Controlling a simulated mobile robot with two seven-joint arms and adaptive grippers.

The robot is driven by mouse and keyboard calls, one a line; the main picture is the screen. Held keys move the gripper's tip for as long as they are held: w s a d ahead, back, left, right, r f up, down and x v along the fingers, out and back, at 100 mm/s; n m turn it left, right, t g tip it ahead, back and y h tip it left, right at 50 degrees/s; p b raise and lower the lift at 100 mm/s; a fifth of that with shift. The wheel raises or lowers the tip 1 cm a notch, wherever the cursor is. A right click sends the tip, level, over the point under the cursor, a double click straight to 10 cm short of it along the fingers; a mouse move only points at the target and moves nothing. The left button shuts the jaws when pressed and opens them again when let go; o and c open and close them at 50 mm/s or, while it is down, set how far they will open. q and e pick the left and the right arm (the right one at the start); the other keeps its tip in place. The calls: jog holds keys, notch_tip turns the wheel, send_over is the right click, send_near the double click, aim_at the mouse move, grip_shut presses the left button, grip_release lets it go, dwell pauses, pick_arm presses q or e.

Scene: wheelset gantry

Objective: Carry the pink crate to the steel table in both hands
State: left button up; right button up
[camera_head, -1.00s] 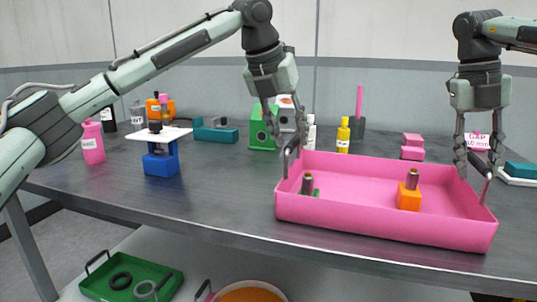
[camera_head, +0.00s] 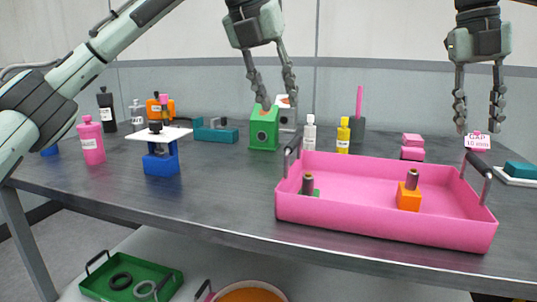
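The pink crate (camera_head: 385,225) stands on the dark steel table (camera_head: 225,205) near its front edge. A bar handle (camera_head: 292,153) rises at its left end and another (camera_head: 477,164) at its right end. Inside are a dark cylinder (camera_head: 308,184) by a small green piece and an orange block (camera_head: 409,198) with a dark cylinder on top. My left gripper (camera_head: 278,104) is open and empty, above and behind the left handle. My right gripper (camera_head: 478,130) is open and empty, above the right handle. Neither gripper touches the crate.
Behind the crate stand a green box (camera_head: 264,128), a white bottle (camera_head: 309,133), a yellow bottle (camera_head: 343,136) and pink blocks (camera_head: 412,147). A blue stand (camera_head: 161,160) and a pink bottle (camera_head: 91,141) are left. A green tray (camera_head: 130,277) lies below.

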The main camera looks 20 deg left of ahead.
jog(key=shift+a+r, duration=0.2)
jog(key=shift+r, duration=0.75)
jog(key=shift+a+r, duration=0.15)
jog(key=shift+r, duration=0.8)
jog(key=shift+f, duration=0.1)
